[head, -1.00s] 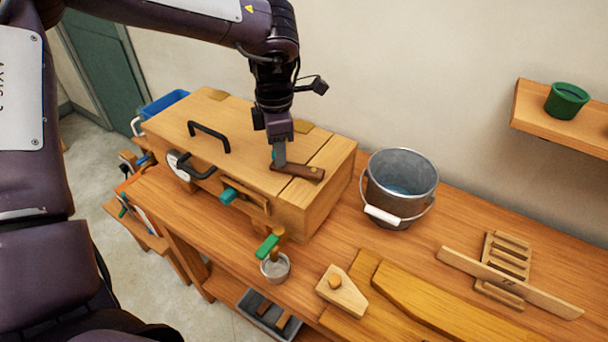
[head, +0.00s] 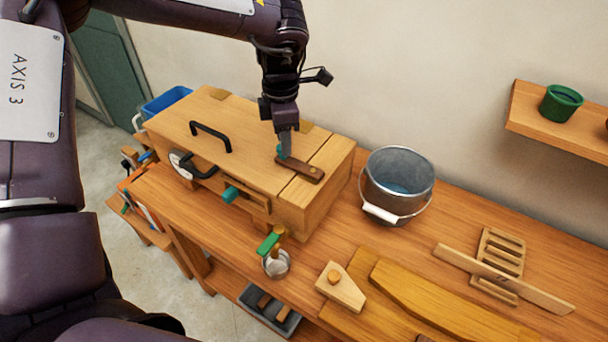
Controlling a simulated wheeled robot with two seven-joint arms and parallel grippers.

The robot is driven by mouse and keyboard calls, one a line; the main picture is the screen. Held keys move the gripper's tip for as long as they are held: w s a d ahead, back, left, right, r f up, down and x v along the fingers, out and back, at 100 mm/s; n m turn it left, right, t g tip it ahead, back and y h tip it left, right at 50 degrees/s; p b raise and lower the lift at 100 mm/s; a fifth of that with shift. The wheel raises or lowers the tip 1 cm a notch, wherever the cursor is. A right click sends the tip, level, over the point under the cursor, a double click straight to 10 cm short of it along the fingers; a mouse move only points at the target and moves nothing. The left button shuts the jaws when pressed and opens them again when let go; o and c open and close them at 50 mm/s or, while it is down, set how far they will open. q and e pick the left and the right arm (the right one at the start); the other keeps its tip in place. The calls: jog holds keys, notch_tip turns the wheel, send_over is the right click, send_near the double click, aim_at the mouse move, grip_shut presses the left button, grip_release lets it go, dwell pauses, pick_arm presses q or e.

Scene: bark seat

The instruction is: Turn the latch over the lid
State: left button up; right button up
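The wooden box (head: 240,135) stands on the workbench. Its lid (head: 205,112) lies flat and carries a black handle (head: 210,133). The latch (head: 303,169), a dark brown wooden bar with a screw near its right end, lies on top of the box. It crosses the seam between the lid and the right-hand strip. My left gripper (head: 284,152) points down at the latch's left end, at a small teal part there. Its fingers overlap in this view, so I cannot tell whether they are closed or touching the latch. My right gripper is not in view.
A metal bucket (head: 398,182) stands right of the box. In front are a small metal cup (head: 276,264), a green-handled tool (head: 268,243) and a wooden block (head: 341,288). A slatted piece (head: 501,252) and planks lie at right. A wall shelf (head: 540,123) holds a green pot (head: 561,102).

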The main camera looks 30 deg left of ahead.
pick_arm(q)
notch_tip(320, 180, up, 8)
jog(key=p, duration=0.6)
jog(key=shift+f, duration=0.1)
jog(key=shift+s, duration=0.1)
jog(key=shift+f, duration=0.1)
